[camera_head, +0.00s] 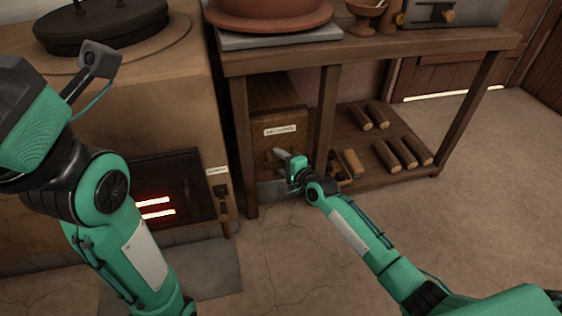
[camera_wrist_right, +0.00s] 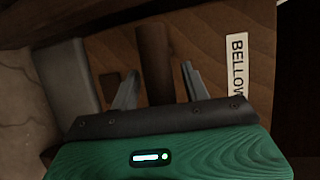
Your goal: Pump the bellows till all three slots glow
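The bellows (camera_head: 278,102) is a brown wooden box with a white label, under the left end of the bench; in the right wrist view its label (camera_wrist_right: 238,62) reads "BELLOW", cut off. A wooden bar, seemingly its handle (camera_wrist_right: 154,60), stands out from its face. My right gripper (camera_head: 284,158) is at the box's lower front; in the wrist view its fingers (camera_wrist_right: 158,85) are apart, one each side of the bar, with a gap at the right. My left gripper is out of view.
A small labelled lever (camera_head: 225,205) hangs beside the stove front. Several short logs (camera_head: 402,153) lie on the bench's low shelf, right of my right gripper. The bench leg (camera_head: 326,115) stands close to that gripper. The floor at right (camera_head: 480,220) is clear.

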